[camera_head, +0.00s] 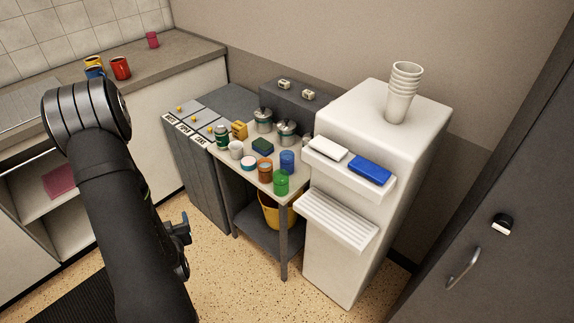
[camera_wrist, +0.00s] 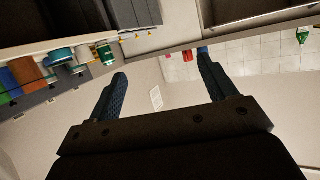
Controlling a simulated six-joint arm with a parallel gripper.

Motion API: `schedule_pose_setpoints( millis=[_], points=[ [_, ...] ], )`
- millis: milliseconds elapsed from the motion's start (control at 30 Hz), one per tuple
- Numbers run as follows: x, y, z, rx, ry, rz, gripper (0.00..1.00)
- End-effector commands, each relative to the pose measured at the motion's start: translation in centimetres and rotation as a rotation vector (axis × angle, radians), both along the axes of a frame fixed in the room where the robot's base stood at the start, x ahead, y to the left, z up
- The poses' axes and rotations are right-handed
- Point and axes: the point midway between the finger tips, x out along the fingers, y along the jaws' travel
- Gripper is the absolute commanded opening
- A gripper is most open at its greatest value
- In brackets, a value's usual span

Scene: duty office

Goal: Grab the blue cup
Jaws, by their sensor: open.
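A blue cup-shaped vessel (camera_head: 287,160) stands upright on the small side table, behind a green one. A second blue cup (camera_head: 95,72) is on the counter at the back left, mostly hidden by my arm and close to an orange-yellow mug (camera_head: 92,61) and a red mug (camera_head: 120,68). My gripper (camera_wrist: 162,65) is open with nothing between its fingers in the wrist view. In the head view it is largely hidden behind my arm, low and left of the side table, apart from both blue vessels.
The side table also holds a green vessel (camera_head: 281,182), an orange-brown can (camera_head: 265,170), a white cup (camera_head: 236,149) and metal canisters (camera_head: 263,120). A white dispenser (camera_head: 375,150) with stacked cups (camera_head: 403,90) stands at right. Grey bins (camera_head: 195,165) stand left of the table.

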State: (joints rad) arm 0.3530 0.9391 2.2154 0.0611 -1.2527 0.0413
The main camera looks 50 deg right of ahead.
Motion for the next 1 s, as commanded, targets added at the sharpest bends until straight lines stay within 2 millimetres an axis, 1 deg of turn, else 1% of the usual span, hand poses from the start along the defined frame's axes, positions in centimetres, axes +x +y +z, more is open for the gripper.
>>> schedule_pose_setpoints(
  millis=[167,267,300,367,433,533,667,700,767,800,900,1000],
  points=[
    [3.5,-3.3,-1.6,0.167,0.049,-0.035,0.77],
    [5.4,-5.9,-2.4,0.272,0.098,-0.07,0.77],
    [6.0,-7.1,-2.6,0.309,0.119,-0.089,0.77],
    [6.7,-9.0,-2.7,0.36,0.151,-0.12,0.77],
    [7.3,-11.3,-2.7,0.411,0.192,-0.167,0.77],
    [7.6,-15.1,-2.3,0.473,0.249,-0.252,0.77],
    [6.9,-20.6,-0.9,0.529,0.32,-0.394,0.77],
    [6.5,-22.4,-0.3,0.541,0.337,-0.445,0.77],
    [5.5,-25.1,0.7,0.558,0.364,-0.531,0.77],
    [4.8,-27.0,1.6,0.565,0.378,-0.591,0.77],
    [2.6,-31.2,3.9,0.576,0.403,-0.747,0.77],
    [0.3,-34.6,6.2,0.577,0.412,-0.89,0.77]
  ],
)
